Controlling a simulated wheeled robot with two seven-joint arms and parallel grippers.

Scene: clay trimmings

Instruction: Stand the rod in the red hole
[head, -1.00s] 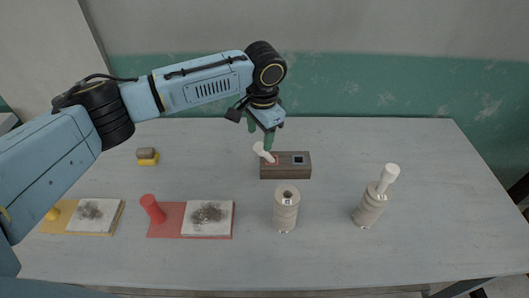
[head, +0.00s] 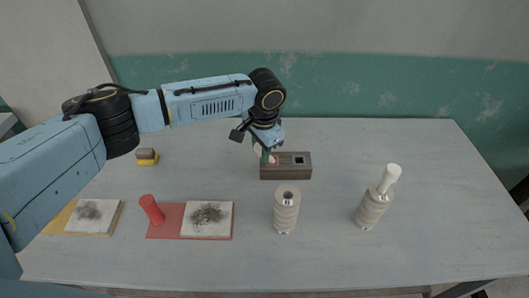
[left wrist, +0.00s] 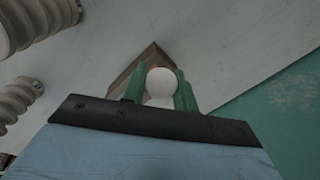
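A white rod (head: 257,148) is between the green fingers of my left gripper (head: 266,154), partly hidden behind them in the head view. In the left wrist view its round white end (left wrist: 161,84) fills the gap between the fingers (left wrist: 160,92). A dark wooden block (head: 290,173) stands below, with a red-marked hole (head: 279,160) at its left and a dark square hole at its right. The rod is over the block's left end, by the red hole. Its lower end is hidden, so I cannot tell whether it is inside. My right gripper is out of view.
A ribbed holder (head: 286,212) stands in front of the block. Another (head: 371,208) with a white rod (head: 390,176) leaning in it is to the right. A red peg (head: 151,209), smudged pads and a yellow-and-brown block (head: 147,157) are at left. The table's right side is clear.

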